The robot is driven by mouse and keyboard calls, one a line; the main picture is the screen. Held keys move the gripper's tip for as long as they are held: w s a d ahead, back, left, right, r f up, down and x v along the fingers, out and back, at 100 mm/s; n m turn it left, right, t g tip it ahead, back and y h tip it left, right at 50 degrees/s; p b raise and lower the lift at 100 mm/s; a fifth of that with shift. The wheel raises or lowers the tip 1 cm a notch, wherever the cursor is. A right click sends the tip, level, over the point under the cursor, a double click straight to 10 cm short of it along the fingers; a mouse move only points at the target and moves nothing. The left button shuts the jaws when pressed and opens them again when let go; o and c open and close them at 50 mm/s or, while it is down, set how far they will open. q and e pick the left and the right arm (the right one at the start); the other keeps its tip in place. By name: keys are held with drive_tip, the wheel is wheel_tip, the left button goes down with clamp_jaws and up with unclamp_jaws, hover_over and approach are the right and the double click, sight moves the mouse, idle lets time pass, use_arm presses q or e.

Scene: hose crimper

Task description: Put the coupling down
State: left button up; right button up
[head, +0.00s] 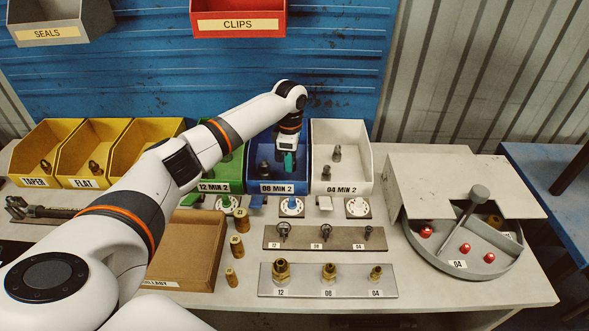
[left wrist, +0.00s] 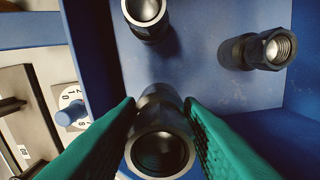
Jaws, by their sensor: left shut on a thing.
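My left gripper (head: 287,162) reaches down into the blue bin (head: 277,187) labelled 08 MIN 2. In the left wrist view its green fingers are shut on a dark metal coupling (left wrist: 160,148), one finger on each side, with the coupling's open round end facing the camera. Two more dark couplings are in the bin: one at the top (left wrist: 145,14) and one at the right (left wrist: 258,50), both apart from the held one. I cannot tell whether the held coupling touches the bin floor. My right gripper is not in view.
A green bin (head: 222,187) stands left of the blue bin and a white bin (head: 341,187) right of it. Dials (head: 291,207), a plate of sample fittings (head: 327,292) and a brown tray (head: 187,283) lie in front. A round grey tray (head: 465,268) is at right.

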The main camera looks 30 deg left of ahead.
use_arm(q)
drive_tip(key=f, duration=0.3)
drive_tip(key=shift+w+d+f, duration=0.1)
drive_tip(key=shift+d+f, duration=0.05)
drive_tip(key=shift+d, duration=0.1)
drive_tip(key=shift+f, duration=0.4)
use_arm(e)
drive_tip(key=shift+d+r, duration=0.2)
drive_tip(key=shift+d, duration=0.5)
use_arm(q)
drive_tip(key=o, duration=1)
drive_tip(key=shift+f, duration=0.1)
drive_tip(key=shift+o, duration=0.2)
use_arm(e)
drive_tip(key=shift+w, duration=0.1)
use_arm(q)
wheel_tip(320, 180, up, 12)
drive_tip(key=shift+r+b, duration=0.15)
drive_tip(key=shift+b, duration=0.6)
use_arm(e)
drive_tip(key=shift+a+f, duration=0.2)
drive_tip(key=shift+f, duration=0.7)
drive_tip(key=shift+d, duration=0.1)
